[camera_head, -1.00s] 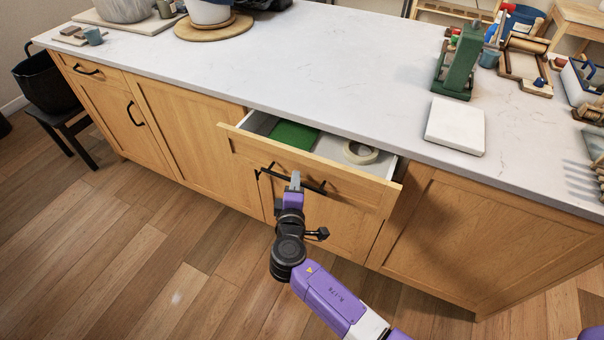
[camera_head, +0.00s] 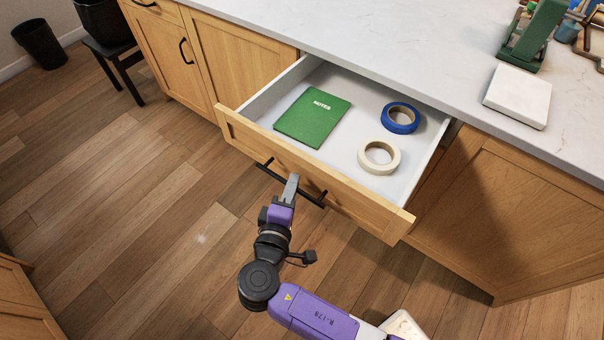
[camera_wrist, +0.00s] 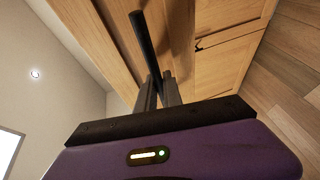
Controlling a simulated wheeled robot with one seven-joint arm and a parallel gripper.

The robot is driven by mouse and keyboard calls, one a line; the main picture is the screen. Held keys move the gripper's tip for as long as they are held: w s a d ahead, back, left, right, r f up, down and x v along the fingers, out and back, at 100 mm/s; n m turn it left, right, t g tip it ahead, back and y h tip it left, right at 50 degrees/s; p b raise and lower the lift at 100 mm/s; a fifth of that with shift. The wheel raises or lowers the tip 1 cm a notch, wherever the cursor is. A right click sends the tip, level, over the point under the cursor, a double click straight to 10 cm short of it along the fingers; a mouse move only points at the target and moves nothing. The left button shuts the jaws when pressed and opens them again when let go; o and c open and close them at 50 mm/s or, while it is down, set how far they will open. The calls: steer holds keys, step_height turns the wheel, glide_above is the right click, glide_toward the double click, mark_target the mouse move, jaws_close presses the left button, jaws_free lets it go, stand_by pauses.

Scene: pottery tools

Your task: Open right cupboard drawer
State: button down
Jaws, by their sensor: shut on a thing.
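The right cupboard drawer (camera_head: 300,172) stands well out from the cupboard in the head view, with its white inside in plain sight. Its black bar handle (camera_head: 312,197) runs along the front panel and also shows in the wrist view (camera_wrist: 142,38). My gripper (camera_head: 291,183) is at the handle, near the middle of the bar. In the wrist view its two fingers (camera_wrist: 158,82) are shut on the bar. Inside the drawer lie a green notebook (camera_head: 313,118), a blue tape roll (camera_head: 400,118) and a cream tape roll (camera_head: 379,156).
The white countertop (camera_head: 430,50) is above the drawer, with a white slab (camera_head: 518,95) and a green tool (camera_head: 530,38) at the right. A dark chair (camera_head: 110,45) and a black bin (camera_head: 40,44) stand far left. The wooden floor (camera_head: 120,190) before the cupboard is clear.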

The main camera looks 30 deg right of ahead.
steer(key=shift+s+a, duration=0.15)
steer(key=shift+a, duration=0.25)
steer(key=c, duration=1.8)
jaws_free()
steer(key=v, duration=0.7)
steer(key=shift+s+a+r+b, duration=0.1)
steer(key=shift+s+a+b, duration=0.15)
steer(key=shift+b, duration=0.1)
